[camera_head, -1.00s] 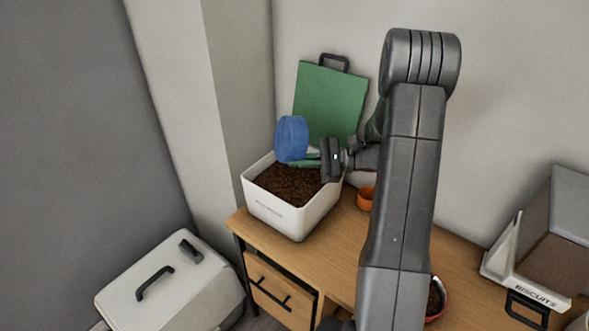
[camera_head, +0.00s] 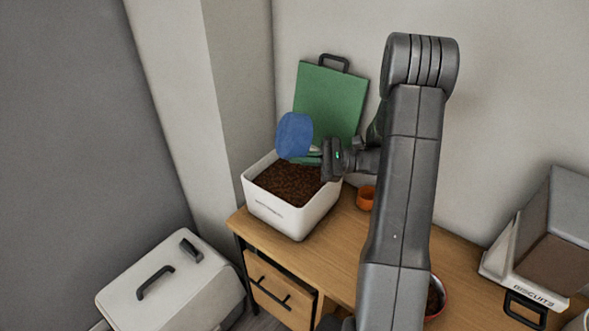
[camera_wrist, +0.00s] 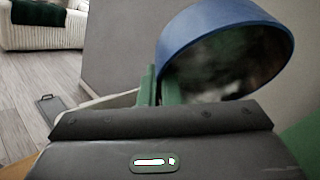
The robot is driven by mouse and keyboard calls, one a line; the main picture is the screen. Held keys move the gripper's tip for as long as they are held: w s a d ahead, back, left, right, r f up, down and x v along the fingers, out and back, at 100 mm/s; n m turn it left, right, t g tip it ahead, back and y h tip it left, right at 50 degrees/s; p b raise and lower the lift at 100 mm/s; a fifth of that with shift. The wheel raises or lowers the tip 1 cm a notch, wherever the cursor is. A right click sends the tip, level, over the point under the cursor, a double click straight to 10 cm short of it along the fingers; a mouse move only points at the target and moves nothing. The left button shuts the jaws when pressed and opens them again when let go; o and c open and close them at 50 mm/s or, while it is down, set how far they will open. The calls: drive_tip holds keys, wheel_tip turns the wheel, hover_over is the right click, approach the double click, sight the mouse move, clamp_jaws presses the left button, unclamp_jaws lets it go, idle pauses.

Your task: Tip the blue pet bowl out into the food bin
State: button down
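The blue pet bowl (camera_head: 295,136) is held above the white food bin (camera_head: 270,213), which is filled with brown kibble. The bowl is tilted steeply on its side, its blue underside towards the head camera. In the wrist view the bowl (camera_wrist: 185,42) shows its blue rim and a shiny inside; I see no clear food in it there. My gripper (camera_head: 316,156) has its green fingers on the bowl's edge. In the wrist view the fingers (camera_wrist: 159,88) are close together at the rim.
A green board (camera_head: 330,100) leans on the wall behind the bin. An orange cup (camera_head: 366,198) and a reddish bowl (camera_head: 437,296) stand on the wooden counter (camera_head: 345,240). A biscuits container (camera_head: 535,250) is at right. A lidded white box (camera_head: 168,280) stands lower left.

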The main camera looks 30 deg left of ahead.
drive_tip(key=shift+w+d+r+m+g+y+p, duration=0.2)
drive_tip(key=shift+r+m+g+y+p, duration=0.1)
drive_tip(key=shift+r+g+y+p, duration=0.3)
idle(0.8)
drive_tip(key=shift+w+d+y, duration=0.1)
drive_tip(key=shift+y, duration=0.4)
drive_tip(key=shift+f+b, duration=0.1)
drive_tip(key=shift+b, duration=0.2)
drive_tip(key=shift+f+b, duration=0.25)
drive_tip(key=shift+b, duration=0.6)
drive_tip(key=shift+w+b, duration=0.1)
drive_tip(key=shift+b, duration=0.8)
drive_tip(key=b, duration=0.4)
drive_tip(key=shift+d+m+y, duration=0.1)
drive_tip(key=shift+m+y, duration=0.2)
drive_tip(key=shift+y, duration=0.1)
drive_tip(key=shift+r, duration=0.3)
